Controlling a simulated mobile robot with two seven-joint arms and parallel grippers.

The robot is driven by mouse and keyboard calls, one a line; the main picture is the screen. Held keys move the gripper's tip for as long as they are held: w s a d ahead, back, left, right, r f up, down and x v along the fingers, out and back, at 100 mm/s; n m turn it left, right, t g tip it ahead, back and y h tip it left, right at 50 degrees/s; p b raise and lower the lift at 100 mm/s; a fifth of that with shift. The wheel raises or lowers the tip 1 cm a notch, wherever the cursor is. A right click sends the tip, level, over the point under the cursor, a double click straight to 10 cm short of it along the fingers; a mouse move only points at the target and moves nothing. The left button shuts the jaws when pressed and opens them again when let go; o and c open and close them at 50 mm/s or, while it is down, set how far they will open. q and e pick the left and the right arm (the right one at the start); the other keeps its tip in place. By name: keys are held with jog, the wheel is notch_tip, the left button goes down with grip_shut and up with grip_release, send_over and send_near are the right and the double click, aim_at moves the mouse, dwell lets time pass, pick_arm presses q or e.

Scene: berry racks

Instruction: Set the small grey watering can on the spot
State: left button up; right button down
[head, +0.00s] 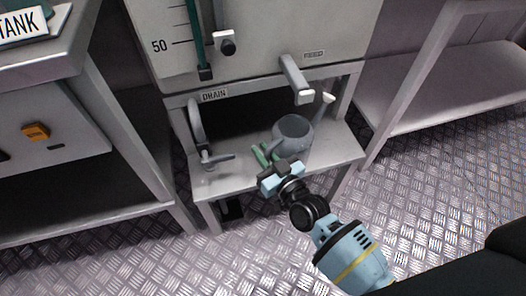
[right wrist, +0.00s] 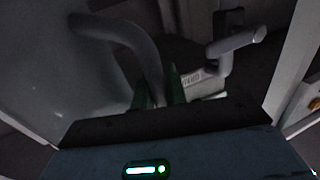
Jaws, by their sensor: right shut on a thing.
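The small grey watering can (head: 293,130) is at the lower shelf under the tank, looking roughly upright, with its spout pointing up to the right. Whether its base touches the shelf I cannot tell. My right gripper (head: 265,156) is at the can's near left side, its green fingers shut on the handle. In the right wrist view, the can's curved handle (right wrist: 125,31) runs down between the fingertips (right wrist: 159,88), with the body at the left. No marked spot shows clearly. My left gripper is not in view.
The shelf (head: 228,178) has bare room left of the can. A drain tap (head: 197,125) hangs there under the "DRAIN" label (head: 214,95). A grey outlet (head: 296,80) with a white tip juts out above the can. Benches stand on both sides.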

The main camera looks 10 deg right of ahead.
jog(key=shift+f, duration=0.2)
jog(key=c, duration=1.3)
grip_release()
jog(key=shift+c, duration=0.2)
jog(key=p+v, duration=0.2)
jog(key=v, duration=0.5)
jog(key=shift+s, duration=0.4)
jog(key=shift+d, duration=0.1)
